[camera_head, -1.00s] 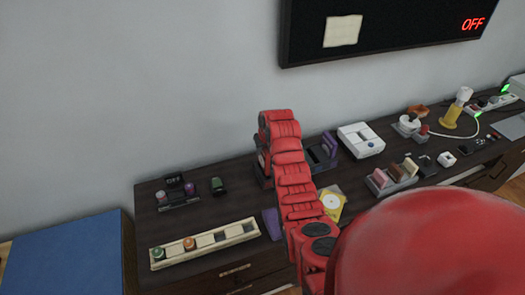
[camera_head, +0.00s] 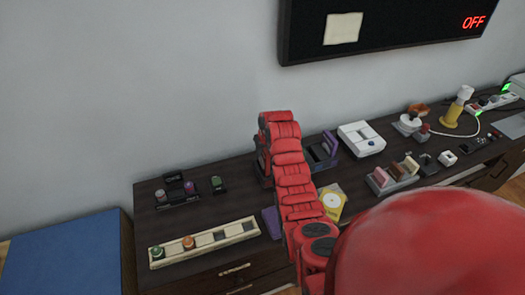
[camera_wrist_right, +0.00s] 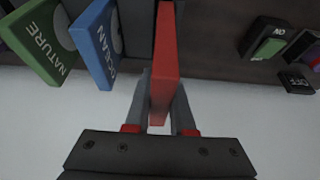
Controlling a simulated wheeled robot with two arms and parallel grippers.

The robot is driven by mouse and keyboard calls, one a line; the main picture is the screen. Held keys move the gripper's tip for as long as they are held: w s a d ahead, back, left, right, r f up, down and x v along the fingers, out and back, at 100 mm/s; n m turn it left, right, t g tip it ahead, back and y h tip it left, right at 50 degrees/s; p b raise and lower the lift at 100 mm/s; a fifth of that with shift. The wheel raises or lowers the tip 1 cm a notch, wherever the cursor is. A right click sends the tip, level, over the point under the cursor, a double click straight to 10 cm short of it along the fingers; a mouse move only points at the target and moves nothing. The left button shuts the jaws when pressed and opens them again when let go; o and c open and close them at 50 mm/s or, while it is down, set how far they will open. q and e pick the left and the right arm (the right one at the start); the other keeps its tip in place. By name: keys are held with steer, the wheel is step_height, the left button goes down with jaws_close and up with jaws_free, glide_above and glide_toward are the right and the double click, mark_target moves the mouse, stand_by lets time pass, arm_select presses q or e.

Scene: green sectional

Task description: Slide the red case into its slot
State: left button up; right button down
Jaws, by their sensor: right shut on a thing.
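My right gripper (camera_wrist_right: 161,105) is shut on the red case (camera_wrist_right: 166,60) in the right wrist view, one finger on each side of it. The case stands edge-on and reaches past the fingertips toward the dark surface at the top. A blue case (camera_wrist_right: 97,42) marked OCEAN and a green case (camera_wrist_right: 37,42) marked NATURE are to its left, apart from it. I cannot tell whether the red case's far end is in a slot. In the head view my red right arm covers the red case and part of a dark rack (camera_head: 318,156) with a purple case (camera_head: 330,141). My left gripper is out of view.
A white console (camera_head: 361,139) is right of the rack. A yellow sleeve with a disc (camera_head: 333,201) lies by my arm. A pale tray (camera_head: 204,239) with small round pieces is at the front left. A switch block with a green button (camera_wrist_right: 268,48) is right of the red case.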

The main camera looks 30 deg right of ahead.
mark_target(266, 150)
steer(key=shift+f+b, duration=1)
steer(key=shift+f, duration=1.2)
steer(key=c, duration=0.7)
jaws_free()
steer(key=shift+r, duration=0.2)
steer(key=b+v, duration=0.2)
steer(key=v, duration=0.6)
steer(key=shift+s+r, duration=0.2)
steer(key=p+v, duration=0.8)
steer(key=p, duration=0.1)
steer(key=shift+s+a+r, duration=0.1)
steer(key=shift+s+r, duration=0.1)
steer(key=shift+r, duration=0.05)
steer(key=shift+w, duration=0.1)
